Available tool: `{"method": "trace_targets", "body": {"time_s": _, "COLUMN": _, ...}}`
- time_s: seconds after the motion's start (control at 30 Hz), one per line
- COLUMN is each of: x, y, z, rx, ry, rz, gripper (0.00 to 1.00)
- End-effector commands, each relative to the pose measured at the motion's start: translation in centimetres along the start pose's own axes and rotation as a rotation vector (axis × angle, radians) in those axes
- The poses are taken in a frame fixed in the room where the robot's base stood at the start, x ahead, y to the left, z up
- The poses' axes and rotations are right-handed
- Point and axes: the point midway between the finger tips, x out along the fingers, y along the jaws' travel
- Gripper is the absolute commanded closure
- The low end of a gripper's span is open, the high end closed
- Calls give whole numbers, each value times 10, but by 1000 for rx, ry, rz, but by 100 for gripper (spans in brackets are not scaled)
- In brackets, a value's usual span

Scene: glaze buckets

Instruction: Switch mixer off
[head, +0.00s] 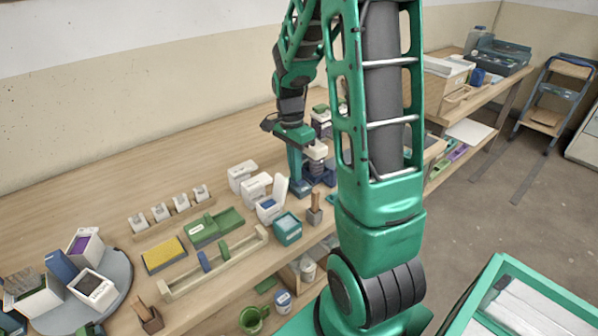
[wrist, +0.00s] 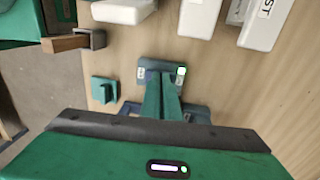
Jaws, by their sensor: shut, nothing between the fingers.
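My gripper (head: 297,184) points down at the bench with its two green fingers together and empty. In the wrist view its closed fingers (wrist: 162,84) reach from the green palm toward a dark blue-grey unit (wrist: 148,65), apparently part of the mixer. In the head view the mixer (head: 318,152) seems to be the grey and dark blue device right beside the fingers. Its lower part is partly hidden behind my fingers and arm. Whether the fingertips touch it I cannot tell.
White containers (head: 256,186) stand close to the left of the gripper. A wooden-handled tool in a small holder (head: 314,216) and a teal box (head: 287,229) are near the bench's front edge. A small teal block (wrist: 103,90) lies left of the unit in the wrist view.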

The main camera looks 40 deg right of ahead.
Motion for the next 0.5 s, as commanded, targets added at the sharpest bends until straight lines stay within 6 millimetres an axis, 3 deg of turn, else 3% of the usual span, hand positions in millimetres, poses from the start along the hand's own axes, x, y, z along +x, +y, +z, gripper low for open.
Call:
{"method": "trace_targets", "body": {"time_s": 0.27, "x": -2, "y": 2, "z": 1, "rx": -3, "ry": -3, "rz": 0, "gripper": 100}}
{"method": "trace_targets", "body": {"time_s": 0.37, "x": -15, "y": 3, "z": 0, "rx": -2, "ry": -1, "rz": -5, "gripper": 100}}
{"method": "trace_targets", "body": {"time_s": 0.5, "x": -47, "y": 11, "z": -1, "rx": 0, "ry": 1, "rz": -17, "gripper": 100}}
